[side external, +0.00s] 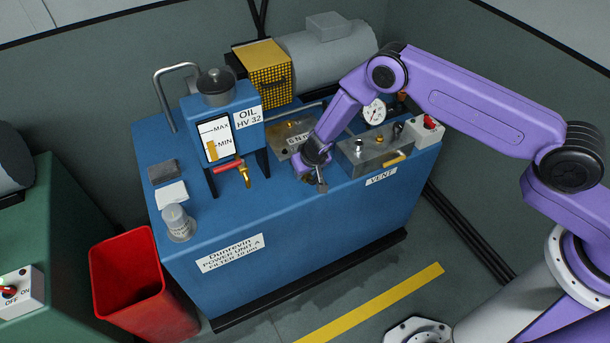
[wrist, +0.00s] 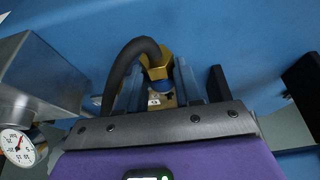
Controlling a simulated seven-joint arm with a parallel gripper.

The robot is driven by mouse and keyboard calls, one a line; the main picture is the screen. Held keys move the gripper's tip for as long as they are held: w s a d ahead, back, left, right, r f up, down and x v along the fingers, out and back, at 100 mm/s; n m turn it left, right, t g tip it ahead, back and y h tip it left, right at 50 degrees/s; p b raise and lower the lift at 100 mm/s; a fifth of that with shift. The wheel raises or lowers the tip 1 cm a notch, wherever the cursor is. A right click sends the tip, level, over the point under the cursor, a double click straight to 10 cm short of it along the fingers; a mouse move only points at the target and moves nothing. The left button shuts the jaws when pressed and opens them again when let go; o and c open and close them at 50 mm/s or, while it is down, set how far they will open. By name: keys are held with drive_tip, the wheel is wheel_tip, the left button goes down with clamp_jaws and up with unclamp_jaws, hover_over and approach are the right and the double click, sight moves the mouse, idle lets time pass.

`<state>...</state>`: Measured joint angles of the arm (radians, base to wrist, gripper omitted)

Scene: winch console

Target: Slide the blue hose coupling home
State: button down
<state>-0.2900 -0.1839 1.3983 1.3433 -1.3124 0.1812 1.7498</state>
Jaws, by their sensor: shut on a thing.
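My gripper (side external: 318,183) is low at the front edge of the blue power unit, between the oil tank and the vent block. In the wrist view its two blue-grey fingers (wrist: 157,95) are shut on a hose coupling. A thick black hose (wrist: 128,62) curves from the fitting back to the left.
The oil tank (side external: 236,105) with a red-handled tap (side external: 231,168) stands left of my gripper. The metal vent block (side external: 376,155) and a gauge (side external: 374,112) are to the right. The gauge also shows in the wrist view (wrist: 17,147). A red bin (side external: 127,280) stands front left.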

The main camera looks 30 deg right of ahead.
drive_tip(key=shift+s+d+r, duration=2.6)
drive_tip(key=shift+s+r, duration=2.55)
drive_tip(key=shift+s, duration=1.2)
drive_tip(key=w+d+r+m+g, duration=0.1)
drive_tip(key=w+d+r, duration=0.25)
drive_tip(key=r, duration=0.35)
drive_tip(key=w+d+r+m+g, duration=0.1)
drive_tip(key=w+d+r, duration=0.1)
drive_tip(key=d+r, duration=0.35)
drive_tip(key=s+d+r+g, duration=0.3)
drive_tip(key=d+r+g, duration=0.4)
drive_tip(key=r, duration=0.4)
drive_tip(key=w+a+f+n+t+h, duration=0.2)
drive_tip(key=w+f+n+t+h, duration=0.2)
drive_tip(key=f+n, duration=0.5)
drive_tip(key=w+a+f+n+t+h, duration=0.3)
drive_tip(key=f+n, duration=0.7)
drive_tip(key=n, duration=0.7)
drive_tip(key=w+t+h, duration=0.2)
drive_tip(key=t+h, duration=0.2)
drive_tip(key=shift+w+f+h, duration=0.2)
drive_tip(key=shift+h, duration=0.2)
